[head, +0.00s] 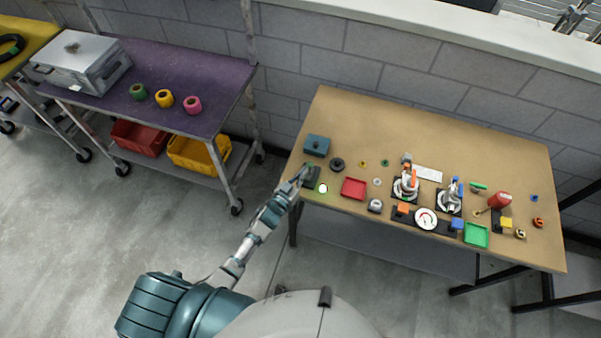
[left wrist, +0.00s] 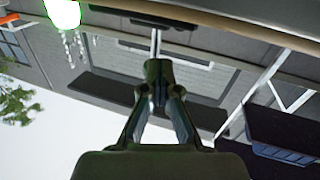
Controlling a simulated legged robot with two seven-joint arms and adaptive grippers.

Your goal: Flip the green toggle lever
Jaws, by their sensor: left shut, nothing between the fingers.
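A small dark box (head: 311,179) stands at the left front of the tan table, beside a glowing green lamp (head: 323,188). The lamp also shows at the top left of the left wrist view (left wrist: 62,12). My left gripper (head: 302,172) is shut and empty, right at the dark box's left side. In the left wrist view my left gripper's fingers (left wrist: 158,72) come together just below a thin silver rod (left wrist: 155,42). I cannot tell whether they touch it. The green lever itself is too small or hidden to make out clearly. My right gripper is not in view.
On the table (head: 400,125), a blue-grey box (head: 317,145) stands behind the dark box. A black round part (head: 337,164) and a red tray (head: 353,188) lie to the right. Several small devices fill the right half. The table's back strip is clear.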

